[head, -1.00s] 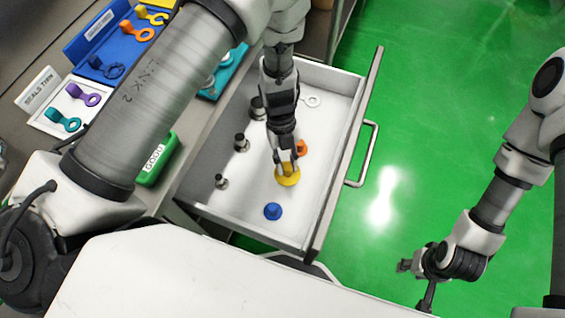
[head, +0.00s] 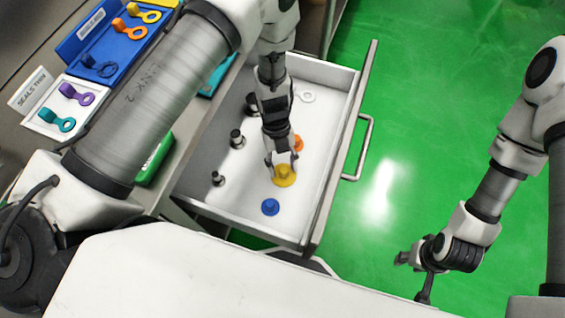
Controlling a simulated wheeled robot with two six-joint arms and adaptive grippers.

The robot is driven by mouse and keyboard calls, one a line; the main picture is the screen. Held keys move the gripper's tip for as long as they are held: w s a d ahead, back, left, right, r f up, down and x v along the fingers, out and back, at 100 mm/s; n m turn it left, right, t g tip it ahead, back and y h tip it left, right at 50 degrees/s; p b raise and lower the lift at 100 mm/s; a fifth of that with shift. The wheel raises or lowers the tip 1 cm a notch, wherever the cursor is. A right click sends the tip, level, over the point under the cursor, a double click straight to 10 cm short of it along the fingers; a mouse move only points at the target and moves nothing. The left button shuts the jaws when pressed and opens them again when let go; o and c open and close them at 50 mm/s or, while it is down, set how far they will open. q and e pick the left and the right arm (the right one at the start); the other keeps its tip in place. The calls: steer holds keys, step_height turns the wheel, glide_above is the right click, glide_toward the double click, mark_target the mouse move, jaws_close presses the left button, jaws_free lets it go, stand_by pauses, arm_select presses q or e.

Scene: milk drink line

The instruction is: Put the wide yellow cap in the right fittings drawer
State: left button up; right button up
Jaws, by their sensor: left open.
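The wide yellow cap (head: 284,179) lies on the floor of the open white drawer (head: 240,197), toward its front right part. My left gripper (head: 282,164) reaches down into the drawer right at the cap. Its fingers are open and cover the far part of the cap; whether they touch it I cannot tell. My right gripper (head: 413,272) hangs over the green floor to the right of the drawer. Its fingers look spread apart, with nothing seen between them.
In the drawer lie a blue cap (head: 270,207), an orange cap (head: 298,143), a white ring (head: 307,96) and several dark metal fittings (head: 237,139). The drawer handle (head: 360,150) sticks out right. A blue tray (head: 109,60) and white seals tray (head: 45,121) stand on the counter.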

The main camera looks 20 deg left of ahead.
arm_select(q)
steer(key=v, duration=1.2)
steer(key=shift+r, duration=0.15)
